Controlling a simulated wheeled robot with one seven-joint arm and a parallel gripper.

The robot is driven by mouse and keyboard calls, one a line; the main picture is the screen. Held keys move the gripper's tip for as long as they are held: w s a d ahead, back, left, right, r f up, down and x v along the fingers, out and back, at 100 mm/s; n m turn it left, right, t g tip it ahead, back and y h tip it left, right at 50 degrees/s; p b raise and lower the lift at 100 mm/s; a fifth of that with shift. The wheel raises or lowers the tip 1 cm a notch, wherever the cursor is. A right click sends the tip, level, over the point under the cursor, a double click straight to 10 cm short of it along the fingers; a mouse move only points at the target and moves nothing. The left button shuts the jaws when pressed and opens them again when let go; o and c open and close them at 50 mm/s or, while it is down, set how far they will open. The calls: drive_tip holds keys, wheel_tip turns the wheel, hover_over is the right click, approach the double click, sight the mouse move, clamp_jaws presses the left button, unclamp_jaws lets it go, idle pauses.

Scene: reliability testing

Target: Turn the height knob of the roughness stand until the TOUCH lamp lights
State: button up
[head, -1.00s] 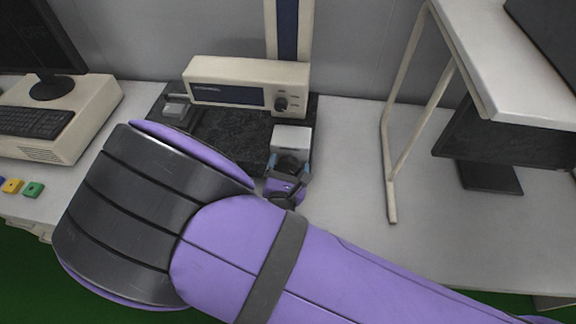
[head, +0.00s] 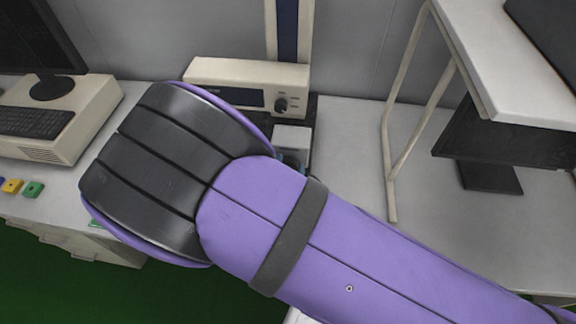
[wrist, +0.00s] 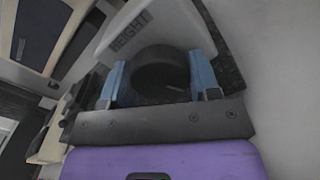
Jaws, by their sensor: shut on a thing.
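In the wrist view the black height knob (wrist: 163,72) sits between the blue fingertips of my gripper (wrist: 160,82), which is shut on it. The word HEIGHT is printed on the pale housing (wrist: 130,30) beside the knob. In the head view the same housing seems to be the small white block (head: 292,137) at the front right of the roughness stand (head: 248,74). I cannot make out a TOUCH lamp or whether one is lit.
At the right are a raised shelf (head: 510,70) and a monitor (head: 500,150). The bench before the shelf is clear.

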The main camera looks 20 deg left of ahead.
drive_tip(key=m, duration=0.4)
drive_tip(key=shift+m, duration=0.3)
drive_tip(key=m, duration=0.4)
drive_tip(key=shift+m, duration=0.3)
drive_tip(key=m, duration=0.4)
drive_tip(key=shift+f, duration=0.1)
drive_tip(key=shift+m, duration=1.9)
drive_tip(key=o, duration=0.9)
drive_tip(key=shift+s, duration=0.1)
